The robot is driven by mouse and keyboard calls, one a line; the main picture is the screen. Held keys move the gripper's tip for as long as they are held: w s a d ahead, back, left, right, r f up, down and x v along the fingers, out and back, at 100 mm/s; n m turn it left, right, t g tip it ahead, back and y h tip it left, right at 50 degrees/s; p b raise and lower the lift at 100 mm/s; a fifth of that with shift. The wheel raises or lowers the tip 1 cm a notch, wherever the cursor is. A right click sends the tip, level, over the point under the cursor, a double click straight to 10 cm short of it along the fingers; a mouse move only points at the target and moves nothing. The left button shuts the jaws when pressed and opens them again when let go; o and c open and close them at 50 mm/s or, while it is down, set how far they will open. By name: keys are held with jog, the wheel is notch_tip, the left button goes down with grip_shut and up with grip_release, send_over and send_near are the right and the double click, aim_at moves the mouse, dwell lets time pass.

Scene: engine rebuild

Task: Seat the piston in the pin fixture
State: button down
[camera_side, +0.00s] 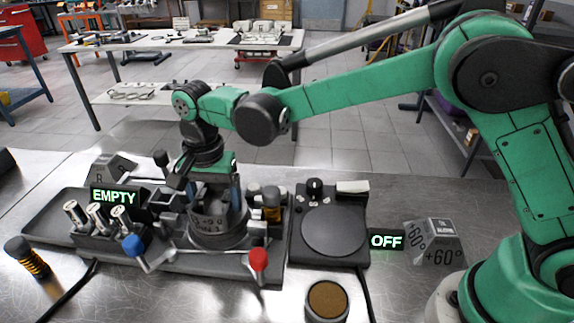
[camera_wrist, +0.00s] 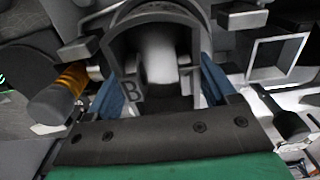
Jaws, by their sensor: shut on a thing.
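My gripper (camera_side: 216,205) points down over the pin fixture (camera_side: 180,262), its blue fingers closed on the sides of the grey piston (camera_side: 208,222). In the wrist view the piston (camera_wrist: 125,45) shows as a hollow grey shell marked "B", between the two blue fingers of my gripper (camera_wrist: 160,90). The fixture is a dark base with a blue-knobbed lever and a red-knobbed lever in front. The piston is low at the fixture; whether its underside touches the seat is hidden. A glowing "EMPTY" sign (camera_side: 115,197) shows left of the gripper.
A rack with several metal pins (camera_side: 98,216) stands at the left. A black plate heater (camera_side: 333,232) with an "OFF" sign (camera_side: 387,241) is at the right. An angled "+60°" block (camera_side: 434,241), an orange-banded tool (camera_side: 27,258) and a round brown-topped pot (camera_side: 327,300) stand around.

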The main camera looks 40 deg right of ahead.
jog(key=shift+f, duration=1)
dwell(1.7)
grip_release()
dwell(0.6)
jog(key=shift+r, duration=3.1)
